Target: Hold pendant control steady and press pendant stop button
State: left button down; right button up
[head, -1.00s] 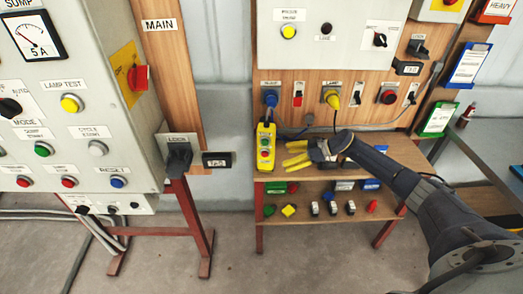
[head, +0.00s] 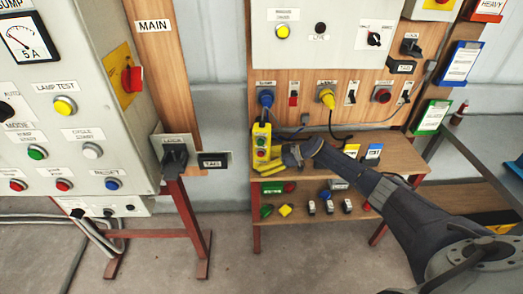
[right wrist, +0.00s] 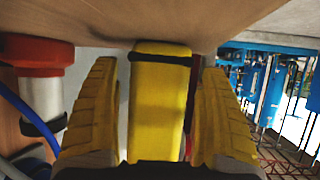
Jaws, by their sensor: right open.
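The yellow pendant control (head: 261,136) hangs upright at the left end of the wooden panel and shows a green and a red button in the head view. My right gripper (head: 256,168) is at its lower part, with its yellow fingers pointing left. In the right wrist view, the pendant (right wrist: 160,105) stands between the two open fingers of this gripper (right wrist: 160,75), with a gap on each side. The pendant's buttons are not seen in that view. My left gripper is in neither view.
A wooden shelf (head: 395,155) lies behind and under my right arm, with small boxes on it. A lower shelf (head: 325,214) holds small coloured parts. A grey control cabinet (head: 70,110) fills the left side. Blue (head: 267,98) and yellow (head: 327,97) plugs sit above.

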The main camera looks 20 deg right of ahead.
jog(key=shift+a+f, duration=0.1)
jog(key=shift+c, duration=0.2)
jog(key=c, duration=0.9)
dwell(1.0)
